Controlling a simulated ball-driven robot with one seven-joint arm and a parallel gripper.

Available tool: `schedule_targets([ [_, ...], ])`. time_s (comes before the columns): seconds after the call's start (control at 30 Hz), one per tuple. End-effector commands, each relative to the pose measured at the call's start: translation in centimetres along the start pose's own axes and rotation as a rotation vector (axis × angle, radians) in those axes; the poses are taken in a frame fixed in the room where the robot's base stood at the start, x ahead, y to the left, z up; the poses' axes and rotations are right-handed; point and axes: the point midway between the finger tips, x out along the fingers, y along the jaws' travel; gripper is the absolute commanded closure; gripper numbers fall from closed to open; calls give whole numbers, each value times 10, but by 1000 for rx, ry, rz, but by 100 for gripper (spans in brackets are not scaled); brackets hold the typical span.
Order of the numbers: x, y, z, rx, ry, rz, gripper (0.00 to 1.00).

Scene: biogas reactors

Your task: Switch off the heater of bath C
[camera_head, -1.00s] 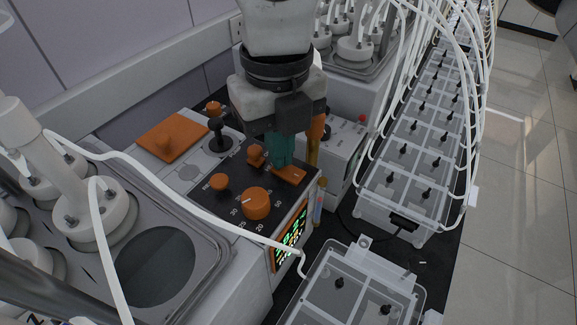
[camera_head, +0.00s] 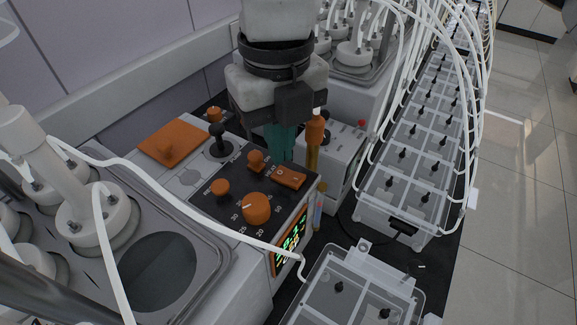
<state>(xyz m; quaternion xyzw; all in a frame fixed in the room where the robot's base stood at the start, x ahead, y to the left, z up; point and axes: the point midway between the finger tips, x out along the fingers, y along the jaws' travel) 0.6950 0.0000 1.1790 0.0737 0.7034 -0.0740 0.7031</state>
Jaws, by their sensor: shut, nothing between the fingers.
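The heater panel (camera_head: 230,206) is a black control face with a large orange dial (camera_head: 257,208), two smaller orange knobs and an orange rocker switch (camera_head: 290,178). The rocker is at the panel's right rear corner, with a small round mark near its left end. Which way it is tipped is too small to tell. No letter C is readable on this bath. My gripper (camera_head: 280,150) has teal fingers, shut and empty, pointing down just behind the rocker. The rocker shows clear of them; the fingertips are partly hidden behind the panel's knob and switch area.
A lit green display (camera_head: 291,236) is on the unit's front. An orange-handled tool (camera_head: 315,135) stands close right of my gripper. White tubes cross in front of the panel. Bath lids with white bottles (camera_head: 95,215) are at left; clear boxes (camera_head: 410,160) line the right.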

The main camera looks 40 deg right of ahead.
Motion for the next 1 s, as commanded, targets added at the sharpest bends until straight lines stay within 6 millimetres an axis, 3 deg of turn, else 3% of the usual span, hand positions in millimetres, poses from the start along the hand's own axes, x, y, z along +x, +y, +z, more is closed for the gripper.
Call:
schedule_targets([
  [0.53,-41,0,0,1,0,0,100],
  [1.0,-44,0,0,0,0,1,100],
])
